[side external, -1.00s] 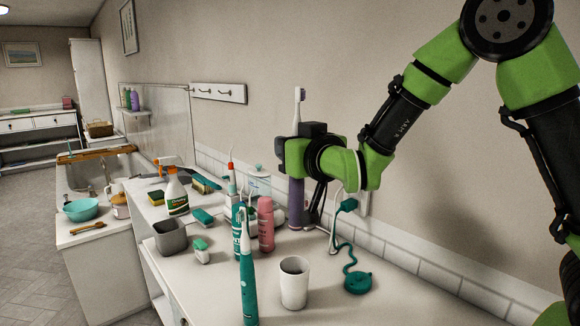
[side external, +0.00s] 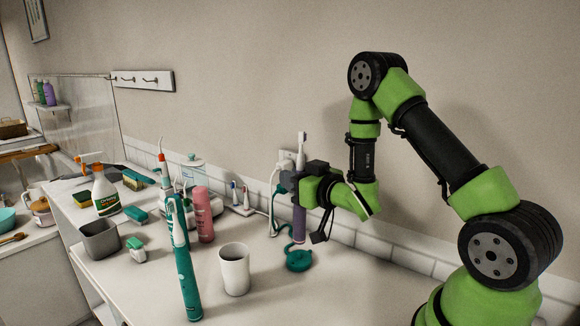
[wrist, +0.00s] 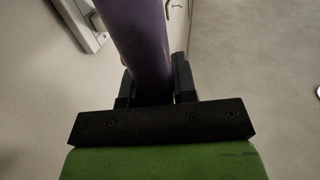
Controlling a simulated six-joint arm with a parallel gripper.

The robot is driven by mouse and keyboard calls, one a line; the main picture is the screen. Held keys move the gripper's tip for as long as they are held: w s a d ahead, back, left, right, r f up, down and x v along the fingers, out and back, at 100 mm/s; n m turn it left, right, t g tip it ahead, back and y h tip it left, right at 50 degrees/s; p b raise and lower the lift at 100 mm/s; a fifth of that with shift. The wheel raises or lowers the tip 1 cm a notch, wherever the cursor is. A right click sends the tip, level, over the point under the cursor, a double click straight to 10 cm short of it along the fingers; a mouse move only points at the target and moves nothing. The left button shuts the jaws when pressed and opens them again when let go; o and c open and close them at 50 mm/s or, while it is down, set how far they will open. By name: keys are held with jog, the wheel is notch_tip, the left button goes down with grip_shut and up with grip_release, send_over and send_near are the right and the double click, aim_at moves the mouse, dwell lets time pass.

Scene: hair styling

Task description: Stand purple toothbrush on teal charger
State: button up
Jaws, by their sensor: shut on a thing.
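The purple toothbrush (side external: 299,222) is upright in my gripper (side external: 296,186), its white head above the jaws and its purple handle below them. In the wrist view, the purple handle (wrist: 140,40) runs between the two dark fingers of my gripper (wrist: 155,85), which are shut on it. The teal charger (side external: 299,260) is a round puck on the counter with a teal cord behind it. The handle's lower end is just above or at the charger's back edge in the side view; I cannot tell whether they touch.
A white cup (side external: 234,270) and a teal toothbrush (side external: 186,270) stand in front and left of the charger. A pink bottle (side external: 203,215), a grey bin (side external: 99,239) and a spray bottle (side external: 106,192) stand further left. The counter right of the charger is clear.

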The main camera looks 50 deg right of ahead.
jog(key=shift+f, duration=2.25)
jog(key=o, duration=0.5)
jog(key=shift+o, duration=0.2)
